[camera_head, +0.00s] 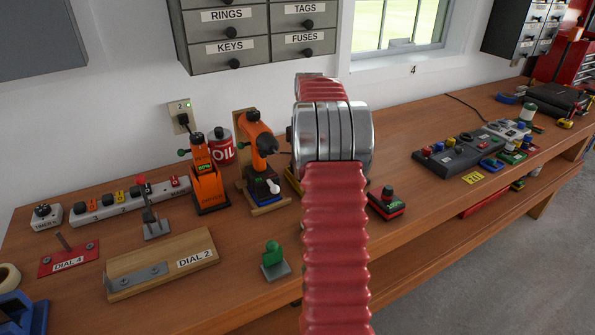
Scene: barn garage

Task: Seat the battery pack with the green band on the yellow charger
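Small dark packs with coloured bands lie on the right of the bench. One with green on it (511,156) lies near a blue one (491,164); they are too small to tell apart surely.
An orange tool (208,180), an orange drill (258,140) on a stand and a red oil can (221,146) stand left of my arm. A wooden DIAL 2 board (165,270) and a green-topped block (273,258) lie nearer.

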